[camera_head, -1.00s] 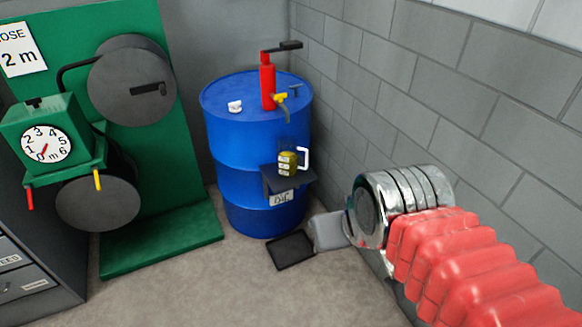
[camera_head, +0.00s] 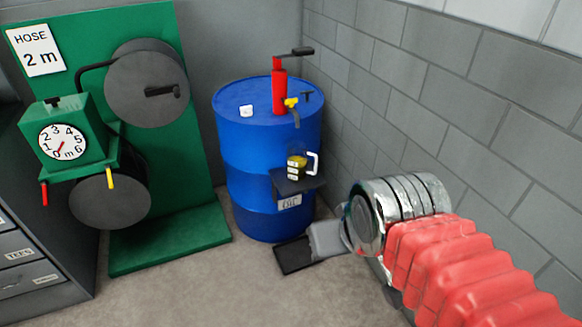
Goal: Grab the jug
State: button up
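The jug (camera_head: 297,168) is small, with yellowish contents, pale marks on its front and a white handle on its right side. It stands upright on a small black shelf (camera_head: 287,186) at the front of the blue drum (camera_head: 248,190), below the spout. My arm comes in from the lower right, with a red ribbed sleeve and a chrome joint. A grey piece at its end, which looks like part of my gripper (camera_head: 325,238), is low and to the right of the drum, apart from the jug.
A red pump (camera_head: 280,92) with a yellow spout stands on the drum. A grey block wall (camera_head: 440,110) runs close along the right. A green hose-reel stand (camera_head: 200,130) and grey drawers (camera_head: 30,255) are left.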

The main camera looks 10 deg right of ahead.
aim_at(297, 154)
jog(key=u, duration=0.8)
jog(key=i, duration=1.5)
